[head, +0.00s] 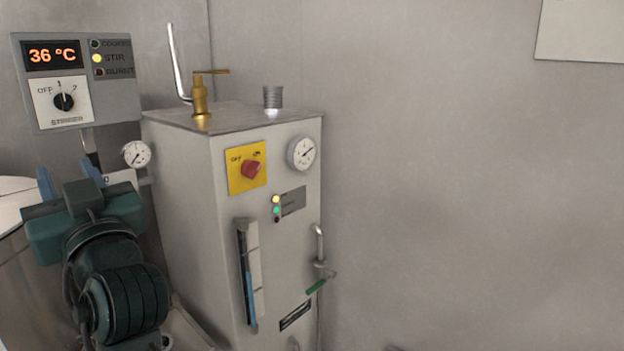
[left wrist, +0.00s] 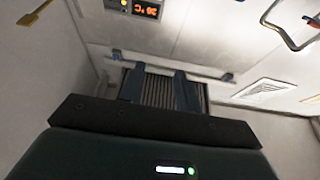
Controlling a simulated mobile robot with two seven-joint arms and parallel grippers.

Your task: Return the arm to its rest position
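My left gripper (head: 70,176) is at the lower left of the head view, on my dark green arm, in front of the grey cabinet's left side. Its two blue fingers stand apart with nothing visible between them. In the left wrist view the gripper (left wrist: 158,84) also shows both fingers apart and empty, with a slatted grey surface beyond them. My right gripper is in neither view.
A grey boiler cabinet (head: 265,200) with a red knob (head: 250,169) stands right of my arm. A control box (head: 75,80) reading 36 °C hangs upper left. A round metal vessel (head: 15,265) is partly hidden at the left edge.

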